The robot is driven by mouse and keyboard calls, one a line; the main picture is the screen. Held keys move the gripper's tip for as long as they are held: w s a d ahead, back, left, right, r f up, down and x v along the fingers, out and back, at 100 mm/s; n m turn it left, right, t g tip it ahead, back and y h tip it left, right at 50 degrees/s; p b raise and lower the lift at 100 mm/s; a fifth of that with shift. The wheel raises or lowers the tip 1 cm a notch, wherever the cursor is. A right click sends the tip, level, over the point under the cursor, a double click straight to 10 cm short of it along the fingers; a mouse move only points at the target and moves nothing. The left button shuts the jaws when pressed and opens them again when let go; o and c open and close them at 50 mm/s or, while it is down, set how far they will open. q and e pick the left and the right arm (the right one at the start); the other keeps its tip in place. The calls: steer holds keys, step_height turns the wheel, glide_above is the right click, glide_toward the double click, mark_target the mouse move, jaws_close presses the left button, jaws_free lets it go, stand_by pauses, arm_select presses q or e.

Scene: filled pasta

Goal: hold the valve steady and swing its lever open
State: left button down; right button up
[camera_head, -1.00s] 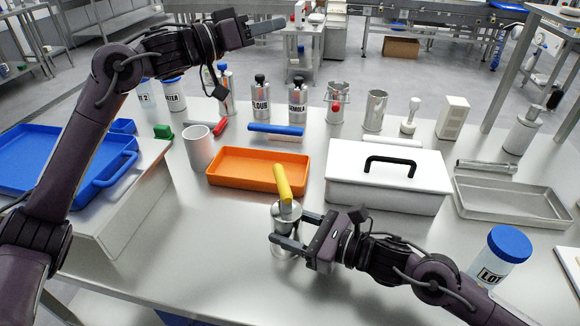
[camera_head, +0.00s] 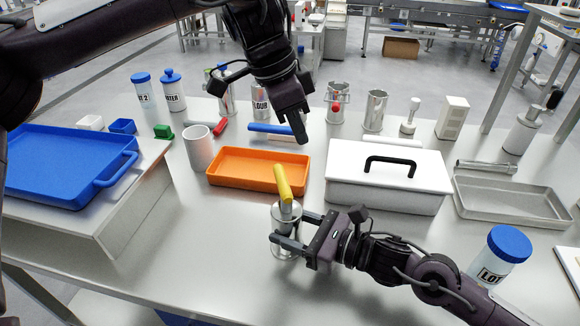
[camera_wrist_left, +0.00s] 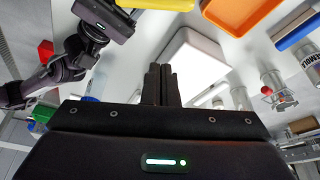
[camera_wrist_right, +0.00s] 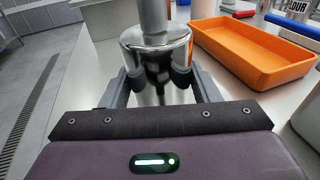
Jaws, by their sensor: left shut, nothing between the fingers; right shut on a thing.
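The valve (camera_head: 286,243) is a silver metal body standing upright on the steel table, with a yellow lever (camera_head: 284,182) on top that points up and slightly left. My right gripper (camera_head: 288,230) is shut on the valve body. In the right wrist view the shiny valve body (camera_wrist_right: 157,45) sits between its fingers; the lever is not clear there. My left gripper (camera_head: 301,137) is shut and empty, pointing down above the back of the orange tray, well apart from the lever. Its closed fingers (camera_wrist_left: 161,68) show in the left wrist view, with the yellow lever (camera_wrist_left: 145,4) at the top edge.
An orange tray (camera_head: 228,183) lies just behind the valve and a white lidded box (camera_head: 388,203) stands to its right. A white cup (camera_head: 198,150), bottles and canisters line the back. A blue tray (camera_head: 65,195) is at left. The table front-left is clear.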

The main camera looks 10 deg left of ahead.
mark_target(282, 187)
arm_select(q)
steer(key=shift+a, duration=0.25)
step_height(282, 187, down, 9)
steer(key=shift+s+a, duration=0.2)
steer(key=shift+a, duration=0.2)
stand_by(0.4)
